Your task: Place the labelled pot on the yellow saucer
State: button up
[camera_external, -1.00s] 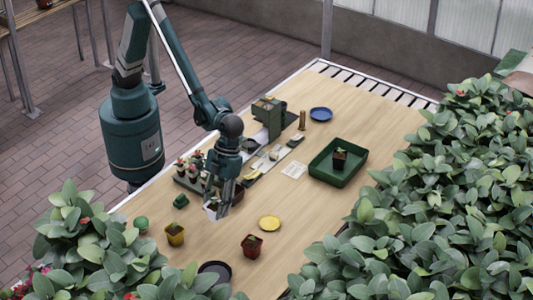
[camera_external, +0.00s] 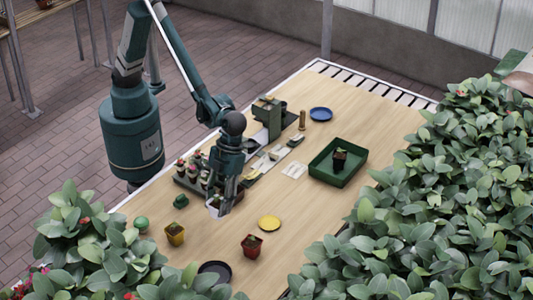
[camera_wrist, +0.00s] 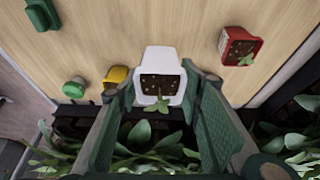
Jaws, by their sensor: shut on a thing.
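A white pot (camera_external: 213,209) with dark soil and a small green plant is between the fingers of my gripper (camera_external: 222,208). In the wrist view the white pot (camera_wrist: 161,60) shows its rim and side between the two green fingers of my gripper (camera_wrist: 160,100), which is shut on it. I cannot make out a label on it. The yellow saucer (camera_external: 269,223) lies flat and empty on the table, to the right of the gripper and apart from it. The saucer does not show in the wrist view.
A red pot (camera_external: 251,246) stands just below the saucer, and a yellow pot (camera_external: 175,234) stands to the left. A dark saucer (camera_external: 214,272) lies near the front. A green tray (camera_external: 322,176) holds a dark pot. Leafy plants (camera_external: 440,210) border the right side.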

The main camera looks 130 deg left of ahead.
jog(key=r+p, duration=0.1)
send_over(269, 223)
jog(key=shift+a+r, duration=0.15)
jog(key=shift+f+b, duration=0.3)
jog(key=shift+f, duration=2.85)
jog(key=shift+f, duration=0.1)
jog(key=shift+f+b, duration=0.35)
jog(key=shift+f, duration=1.4)
jog(key=shift+f, duration=0.1)
jog(key=o, duration=0.7)
jog(key=shift+f, duration=0.1)
jog(key=o, duration=0.4)
jog(key=shift+r, duration=0.25)
